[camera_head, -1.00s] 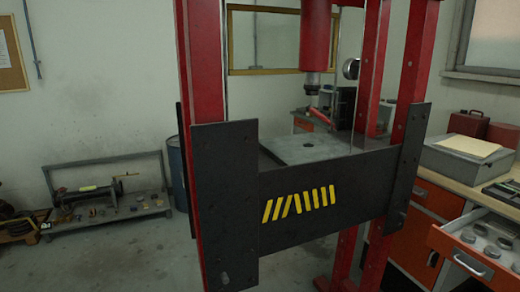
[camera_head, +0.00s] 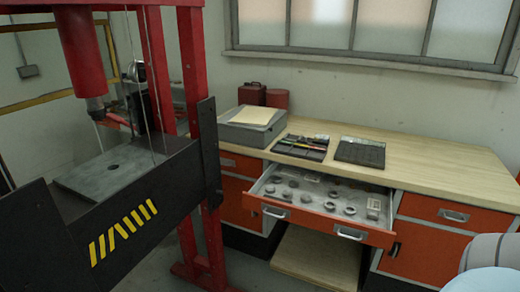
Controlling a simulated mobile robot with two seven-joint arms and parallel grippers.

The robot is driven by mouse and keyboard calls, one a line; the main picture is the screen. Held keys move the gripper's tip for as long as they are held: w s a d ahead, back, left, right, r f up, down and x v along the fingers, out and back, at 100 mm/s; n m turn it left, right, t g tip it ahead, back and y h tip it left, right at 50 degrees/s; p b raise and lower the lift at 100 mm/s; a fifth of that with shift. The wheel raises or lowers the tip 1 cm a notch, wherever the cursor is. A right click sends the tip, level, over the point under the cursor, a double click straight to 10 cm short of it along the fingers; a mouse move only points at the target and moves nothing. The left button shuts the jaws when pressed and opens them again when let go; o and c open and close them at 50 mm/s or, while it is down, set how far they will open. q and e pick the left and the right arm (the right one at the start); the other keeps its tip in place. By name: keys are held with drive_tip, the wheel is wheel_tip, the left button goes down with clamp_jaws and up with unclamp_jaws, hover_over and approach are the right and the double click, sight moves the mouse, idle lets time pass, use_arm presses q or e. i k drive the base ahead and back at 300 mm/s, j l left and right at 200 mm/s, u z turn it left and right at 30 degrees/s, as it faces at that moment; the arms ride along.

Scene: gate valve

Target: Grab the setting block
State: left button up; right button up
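An open drawer (camera_head: 308,221) with an orange front sticks out from the workbench in the middle right. Several small grey metal parts lie inside it, some round and some blocky. A small blocky part (camera_head: 373,205) lies near the drawer's right end. The parts are too small to tell which one is the setting block. Neither of my grippers is in view.
A red press frame (camera_head: 190,70) with a dark striped crossbeam (camera_head: 130,220) stands at the left. The wooden benchtop (camera_head: 440,185) holds a grey box (camera_head: 250,130), a tool tray (camera_head: 302,147) and a dark case (camera_head: 360,152). The benchtop's right part is clear.

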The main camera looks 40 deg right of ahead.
sight(373, 216)
drive_tip(key=z, duration=1.7)
drive_tip(key=i+l+u, duration=0.1)
drive_tip(key=i+l, duration=0.05)
drive_tip(key=i, duration=0.1)
